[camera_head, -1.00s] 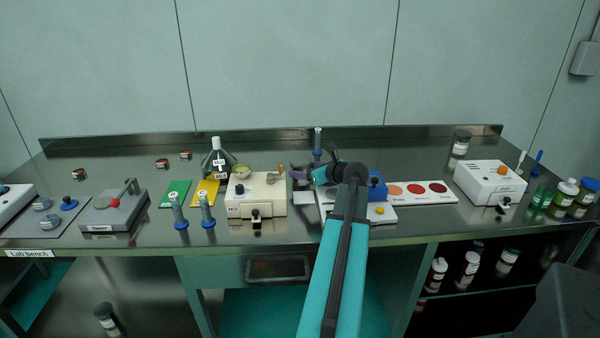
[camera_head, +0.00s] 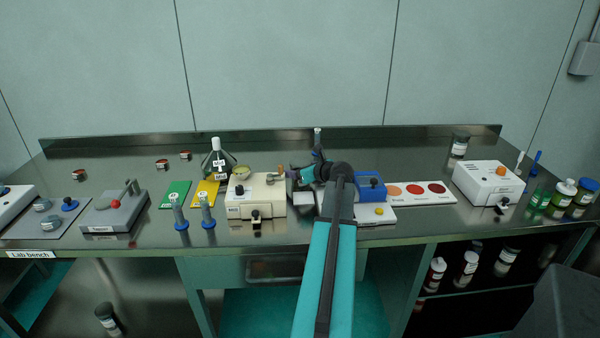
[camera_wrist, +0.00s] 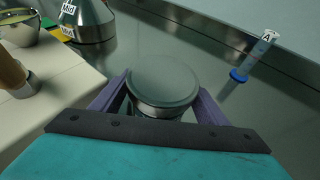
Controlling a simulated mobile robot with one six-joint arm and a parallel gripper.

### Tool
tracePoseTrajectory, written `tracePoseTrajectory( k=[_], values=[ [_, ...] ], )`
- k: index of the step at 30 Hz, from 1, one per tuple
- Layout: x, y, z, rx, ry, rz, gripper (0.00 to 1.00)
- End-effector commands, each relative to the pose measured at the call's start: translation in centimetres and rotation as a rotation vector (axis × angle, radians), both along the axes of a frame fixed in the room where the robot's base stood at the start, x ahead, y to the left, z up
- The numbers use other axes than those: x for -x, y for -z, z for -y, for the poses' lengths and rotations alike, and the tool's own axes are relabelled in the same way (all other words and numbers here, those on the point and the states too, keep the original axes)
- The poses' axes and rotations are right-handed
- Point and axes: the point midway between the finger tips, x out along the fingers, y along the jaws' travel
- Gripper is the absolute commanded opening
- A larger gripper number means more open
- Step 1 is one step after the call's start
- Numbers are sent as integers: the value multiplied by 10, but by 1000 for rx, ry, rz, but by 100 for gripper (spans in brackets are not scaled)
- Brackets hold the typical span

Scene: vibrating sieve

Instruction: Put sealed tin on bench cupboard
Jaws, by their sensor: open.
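In the wrist view a round tin with a flat grey-green lid (camera_wrist: 163,82) stands on the steel bench, between the two purple fingers of my gripper (camera_wrist: 164,92). The fingers are open, one on each side of the tin; whether either touches it I cannot tell. In the head view my gripper (camera_head: 292,173) is low over the bench, just right of the cream mill box, and the tin cannot be made out there. Under the bench at right is an open dark cupboard (camera_head: 470,308) holding several white-labelled jars (camera_head: 437,272).
The cream mill box (camera_head: 256,197) is close left of my gripper. A blue-based cylinder (camera_wrist: 256,58) stands behind, to the right. The blue device (camera_head: 371,187) and colour card (camera_head: 420,192) are right. A white box (camera_head: 489,183) stands farther right. Bench space behind is mostly clear.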

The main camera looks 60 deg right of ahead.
Motion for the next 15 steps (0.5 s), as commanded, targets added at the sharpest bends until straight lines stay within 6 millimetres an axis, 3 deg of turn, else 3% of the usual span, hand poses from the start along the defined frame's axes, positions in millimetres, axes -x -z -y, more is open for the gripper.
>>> tracePoseTrajectory(
  k=[4, 15],
  values=[
    [-10, 4, 3, 0, -1, 0, 68],
    [-10, 4, 3, 0, -1, 0, 68]
  ],
)
